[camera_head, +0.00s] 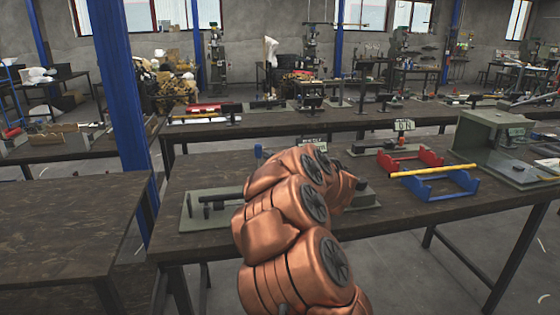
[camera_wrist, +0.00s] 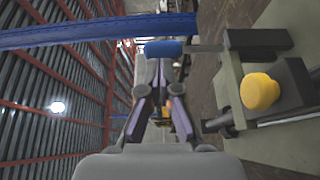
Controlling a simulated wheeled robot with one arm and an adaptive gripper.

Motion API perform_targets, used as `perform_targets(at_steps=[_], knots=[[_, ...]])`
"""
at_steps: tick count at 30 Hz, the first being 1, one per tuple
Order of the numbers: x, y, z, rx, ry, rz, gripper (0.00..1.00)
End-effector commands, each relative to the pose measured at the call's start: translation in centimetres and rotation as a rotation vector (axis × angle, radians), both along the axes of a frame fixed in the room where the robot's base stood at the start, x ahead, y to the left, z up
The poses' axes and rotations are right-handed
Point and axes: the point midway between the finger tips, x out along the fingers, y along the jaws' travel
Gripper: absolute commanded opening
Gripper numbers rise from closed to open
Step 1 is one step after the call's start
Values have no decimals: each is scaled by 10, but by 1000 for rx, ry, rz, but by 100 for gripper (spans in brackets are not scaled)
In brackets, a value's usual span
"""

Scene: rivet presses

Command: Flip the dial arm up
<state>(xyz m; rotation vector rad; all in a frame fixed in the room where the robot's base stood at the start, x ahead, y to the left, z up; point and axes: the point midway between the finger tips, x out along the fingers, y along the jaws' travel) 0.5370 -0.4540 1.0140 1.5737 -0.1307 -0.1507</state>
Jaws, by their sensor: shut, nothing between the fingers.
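In the wrist view, a blue cylindrical knob (camera_wrist: 164,48) sits on the end of a grey rod that comes from a dark block (camera_wrist: 256,42) on a pale grey-green plate. I cannot tell for certain that this lever is the dial arm. My gripper (camera_wrist: 162,72) is shut and empty, its tips close to the blue knob; contact is unclear. A round yellow knob (camera_wrist: 260,91) on a black block stands to the right. In the head view, my copper arm hides my gripper and most of this device; its plate (camera_head: 195,222) shows on the left.
The device stands on a dark worktable (camera_head: 400,215). To its right are a red stand (camera_head: 411,158), a blue cradle with a yellow bar (camera_head: 435,183) and a grey-green press (camera_head: 488,140). A blue post (camera_head: 120,100) stands left. The near-left table (camera_head: 75,225) is bare.

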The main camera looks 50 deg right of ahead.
Motion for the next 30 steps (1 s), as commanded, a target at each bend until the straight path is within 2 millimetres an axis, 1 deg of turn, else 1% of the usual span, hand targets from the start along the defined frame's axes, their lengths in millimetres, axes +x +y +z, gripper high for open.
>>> perform_targets(at_steps=[1, 3, 9, 21, 30], knots=[[7, 0, 1, 1, -2, 4, 0], [14, -1, 1, 0, -3, 6, 0], [24, -4, 0, 1, -1, 2, 0], [25, -4, 0, 0, 0, 1, 0], [27, -6, 4, 20, 28, 2, 0]])
